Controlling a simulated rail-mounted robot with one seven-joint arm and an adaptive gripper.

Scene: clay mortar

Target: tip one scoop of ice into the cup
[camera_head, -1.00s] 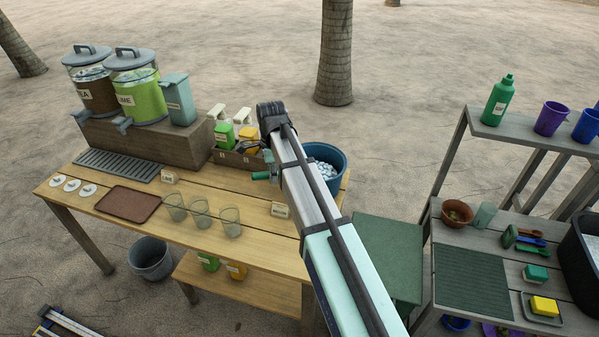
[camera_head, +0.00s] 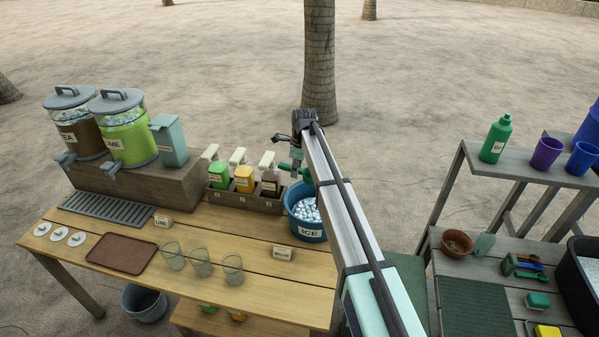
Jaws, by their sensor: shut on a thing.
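A blue bucket labelled ICE (camera_head: 308,233) stands at the right end of the wooden counter, holding white ice (camera_head: 306,210). My gripper (camera_head: 296,166) is over the bucket's back left rim, partly hidden by my arm. It is shut on a green-handled tool (camera_head: 288,168), apparently the scoop; its bowl is not clear, so I cannot tell whether it holds ice. Three clear cups stand upright in a row at the counter's front: left cup (camera_head: 173,257), middle cup (camera_head: 201,263), right cup (camera_head: 233,269). They look empty.
Syrup pump bottles (camera_head: 244,180) stand in a wooden rack left of the bucket. Two drink dispensers (camera_head: 125,130) stand behind on a raised block. A brown tray (camera_head: 121,254) and a small sign (camera_head: 283,254) flank the cups. A shelf unit (camera_head: 530,168) stands at right.

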